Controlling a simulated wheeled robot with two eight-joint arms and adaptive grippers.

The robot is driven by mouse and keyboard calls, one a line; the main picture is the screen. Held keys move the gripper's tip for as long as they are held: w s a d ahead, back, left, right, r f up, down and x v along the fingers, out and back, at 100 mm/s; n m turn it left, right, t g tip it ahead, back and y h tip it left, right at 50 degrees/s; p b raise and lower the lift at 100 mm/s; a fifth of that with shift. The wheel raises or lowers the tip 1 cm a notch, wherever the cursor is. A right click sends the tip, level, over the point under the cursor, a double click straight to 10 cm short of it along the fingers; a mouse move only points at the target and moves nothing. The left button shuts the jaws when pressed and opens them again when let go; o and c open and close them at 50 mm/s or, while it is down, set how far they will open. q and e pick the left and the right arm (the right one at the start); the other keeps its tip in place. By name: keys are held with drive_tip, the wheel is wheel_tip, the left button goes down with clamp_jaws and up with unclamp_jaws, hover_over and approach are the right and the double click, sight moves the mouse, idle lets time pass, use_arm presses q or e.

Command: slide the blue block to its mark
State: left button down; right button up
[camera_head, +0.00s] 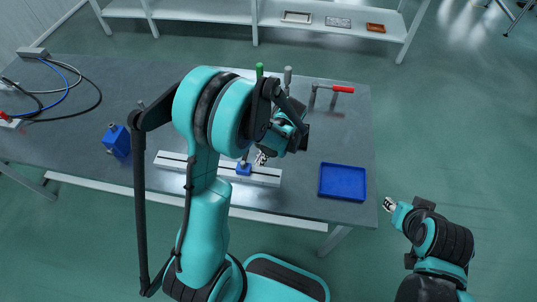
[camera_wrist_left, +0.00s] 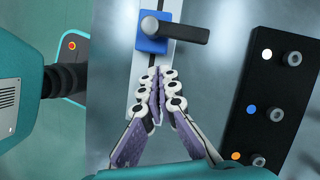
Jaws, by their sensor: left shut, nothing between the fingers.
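The blue block (camera_head: 244,168) sits on a pale slotted rail (camera_head: 175,161) on the table. In the left wrist view the blue block (camera_wrist_left: 151,44) carries a black lever handle (camera_wrist_left: 180,32) and straddles the rail's dark slot. My left gripper (camera_head: 261,158) is just right of the block in the head view. In the left wrist view the left gripper (camera_wrist_left: 160,72) is shut and empty, its fingertips over the rail a little short of the block. No mark on the rail can be made out. My right gripper (camera_head: 389,204) is off the table's right edge, too small to judge.
A black panel (camera_wrist_left: 268,98) with several knobs and coloured dots stands beside the rail. A blue tray (camera_head: 342,181), a red-handled clamp (camera_head: 342,89), a blue fixture (camera_head: 117,140) and cables (camera_head: 70,90) are on the table. A shelf (camera_head: 220,12) stands behind.

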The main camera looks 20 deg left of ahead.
sight(246, 166)
use_arm(q)
drive_tip(key=shift+s+a+r, duration=0.1)
drive_tip(key=shift+s+a, duration=0.75)
drive_tip(key=shift+a, duration=0.35)
drive_tip(key=shift+s+a+b, duration=0.25)
drive_tip(key=shift+a+b, duration=0.15)
drive_tip(key=shift+a, duration=0.05)
drive_tip(key=shift+s+a, duration=0.1)
drive_tip(key=shift+a, duration=0.05)
